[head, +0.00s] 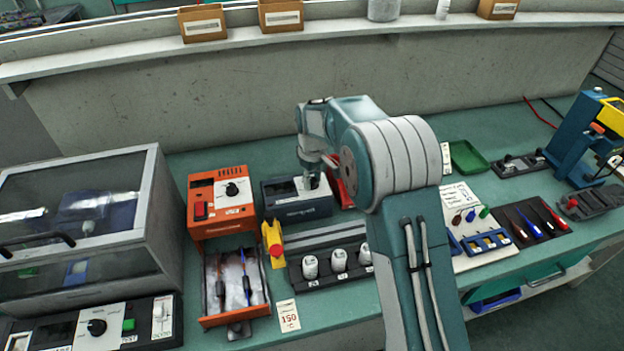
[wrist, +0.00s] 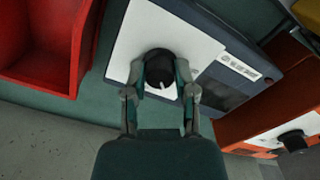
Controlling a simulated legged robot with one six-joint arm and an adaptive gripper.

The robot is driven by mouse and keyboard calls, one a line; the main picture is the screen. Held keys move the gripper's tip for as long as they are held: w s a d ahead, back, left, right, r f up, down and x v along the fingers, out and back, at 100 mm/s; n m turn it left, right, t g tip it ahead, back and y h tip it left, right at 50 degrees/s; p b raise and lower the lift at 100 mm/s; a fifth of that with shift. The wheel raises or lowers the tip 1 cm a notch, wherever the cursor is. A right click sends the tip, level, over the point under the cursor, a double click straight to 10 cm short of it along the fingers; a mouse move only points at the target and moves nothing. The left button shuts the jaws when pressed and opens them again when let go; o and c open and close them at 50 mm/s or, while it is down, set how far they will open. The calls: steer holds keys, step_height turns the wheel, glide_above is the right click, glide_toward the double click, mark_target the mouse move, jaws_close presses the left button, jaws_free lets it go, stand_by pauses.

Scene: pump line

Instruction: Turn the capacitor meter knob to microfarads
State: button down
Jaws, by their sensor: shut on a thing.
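The capacitor meter is a dark blue box (head: 297,208) in the middle of the bench, left of my arm. In the wrist view it has a white panel (wrist: 150,30) and a dark window with a label (wrist: 225,88). Its round black knob (wrist: 159,65) sits on the white panel. A small white mark shows at the knob's lower edge. My gripper (wrist: 159,76) has one finger on each side of the knob and is shut on it. In the head view my gripper (head: 309,183) is over the meter and hides the knob. The panel's markings cannot be read.
An orange device (head: 220,195) with its own black knob stands left of the meter. A red bin (wrist: 40,40) stands close on the other side. A rack with white cylinders (head: 339,261) and a yellow item with a red button (head: 273,240) lie in front.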

mark_target(311, 179)
steer(key=m, duration=0.4)
steer(key=shift+f+m, duration=0.1)
steer(key=shift+m, duration=2.4)
steer(key=shift+c, duration=2.1)
jaws_free()
steer(key=shift+a, duration=0.1)
step_height(311, 179, up, 12)
